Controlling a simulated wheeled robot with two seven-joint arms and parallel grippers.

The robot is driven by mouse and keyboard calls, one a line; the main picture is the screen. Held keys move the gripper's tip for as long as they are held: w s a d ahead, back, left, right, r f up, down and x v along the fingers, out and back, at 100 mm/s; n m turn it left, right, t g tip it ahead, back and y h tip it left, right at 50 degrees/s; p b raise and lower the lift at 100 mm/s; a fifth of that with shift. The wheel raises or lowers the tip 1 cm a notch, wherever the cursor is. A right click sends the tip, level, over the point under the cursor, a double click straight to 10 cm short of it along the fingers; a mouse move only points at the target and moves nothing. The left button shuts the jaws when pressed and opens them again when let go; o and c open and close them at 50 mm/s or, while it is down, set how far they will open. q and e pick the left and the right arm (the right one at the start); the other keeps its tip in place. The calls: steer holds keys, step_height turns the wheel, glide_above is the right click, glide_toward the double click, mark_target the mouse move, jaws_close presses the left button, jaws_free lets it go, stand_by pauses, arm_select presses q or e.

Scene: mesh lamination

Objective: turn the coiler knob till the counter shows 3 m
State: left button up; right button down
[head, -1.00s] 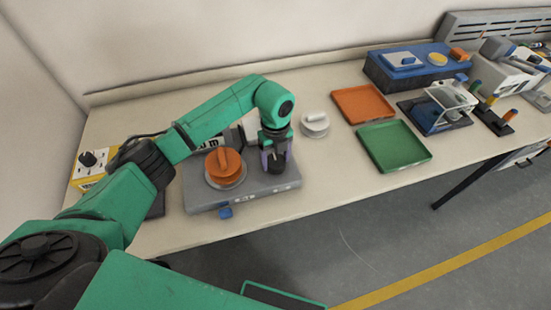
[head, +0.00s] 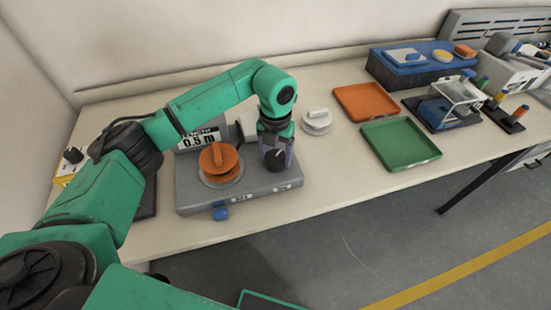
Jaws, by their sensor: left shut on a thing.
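The coiler (head: 240,200) is a grey base near the left of the bench, with an orange spool (head: 219,163) on it. Its counter (head: 198,139) stands behind the spool and reads 0.5 m. The black knob (head: 275,160) sits at the coiler's right end. My left gripper (head: 276,158) points down over the knob from above, its purple-grey fingers on either side, shut on it. A blue part (head: 221,213) shows at the coiler's front edge. My right gripper does not show.
A white spool (head: 316,121) stands to the right of the coiler. Beyond it lie an orange tray (head: 365,101) and a green tray (head: 401,143). A yellow box with a black knob (head: 72,160) is at the far left. The bench front right of the coiler is clear.

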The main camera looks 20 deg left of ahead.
arm_select(q)
steer(key=m+b, duration=0.2)
steer(key=m, duration=0.2)
steer(key=shift+w+m, duration=0.1)
steer(key=shift+m, duration=0.2)
steer(key=m+b, duration=0.2)
steer(key=m, duration=0.2)
steer(key=shift+m, duration=0.3)
steer(key=m+b, duration=0.1)
steer(key=m, duration=0.3)
steer(key=shift+r+m+b, duration=0.1)
steer(key=shift+m+b, duration=0.2)
steer(key=shift+b, duration=0.05)
steer(key=shift+m+b, duration=0.45)
steer(key=shift+m, duration=1.65)
steer(key=shift+r, duration=0.1)
steer(key=o, duration=1.3)
